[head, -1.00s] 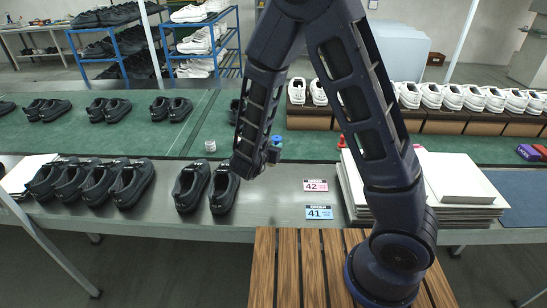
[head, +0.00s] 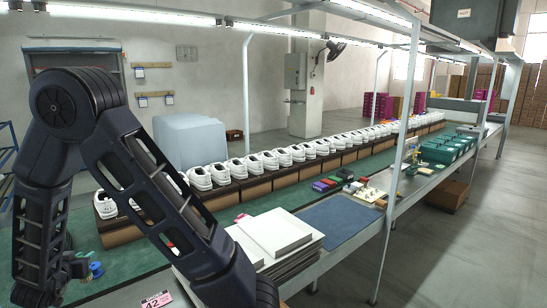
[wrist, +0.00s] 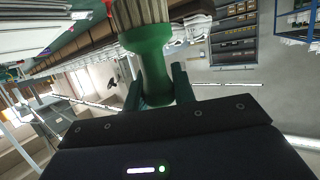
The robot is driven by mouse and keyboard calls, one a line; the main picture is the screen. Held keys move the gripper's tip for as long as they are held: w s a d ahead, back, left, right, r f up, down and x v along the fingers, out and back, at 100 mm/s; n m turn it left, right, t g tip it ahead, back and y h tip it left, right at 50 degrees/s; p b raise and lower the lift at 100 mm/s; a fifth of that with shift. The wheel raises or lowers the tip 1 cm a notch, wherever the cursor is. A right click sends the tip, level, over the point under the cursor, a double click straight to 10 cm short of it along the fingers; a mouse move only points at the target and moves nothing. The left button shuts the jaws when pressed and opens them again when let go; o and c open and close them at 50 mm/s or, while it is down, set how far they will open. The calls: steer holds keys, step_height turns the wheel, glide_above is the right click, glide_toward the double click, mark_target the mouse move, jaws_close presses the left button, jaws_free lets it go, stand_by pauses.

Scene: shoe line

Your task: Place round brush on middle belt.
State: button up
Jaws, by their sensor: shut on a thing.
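My gripper (wrist: 158,80) is shut on the green handle of the round brush (wrist: 150,46) in the wrist view. The brush's pale bristle head points away from my gripper, and its end is cut off at the top of the picture. In the head view my arm hangs at the left. A small blue and green item (head: 96,269) shows beside the arm's lower end; I cannot tell whether it is the brush. A green belt surface (head: 120,262) runs behind my arm, partly hidden by it. I cannot tell from this view whether it is the middle belt.
White shoes (head: 255,165) stand in a long row on brown boxes (head: 225,197). A stack of white sheets (head: 280,232) and a blue mat (head: 342,220) lie at the front right. Small coloured boxes (head: 325,184) and green cases (head: 445,150) stand further along. A post (head: 400,150) rises at the front edge.

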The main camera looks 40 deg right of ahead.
steer(key=w+d+m+g+h, duration=0.2)
steer(key=w+d, duration=0.5)
steer(key=w, duration=0.6)
steer(key=w+d+m+g+h, duration=0.15)
steer(key=w+d, duration=0.45)
steer(key=w, duration=0.7)
steer(key=shift+m+h, duration=0.25)
steer(key=shift+m, duration=0.1)
step_height(320, 180, down, 20)
steer(key=shift+s+d+r, duration=0.1)
steer(key=shift+d+r, duration=0.05)
steer(key=o, duration=1)
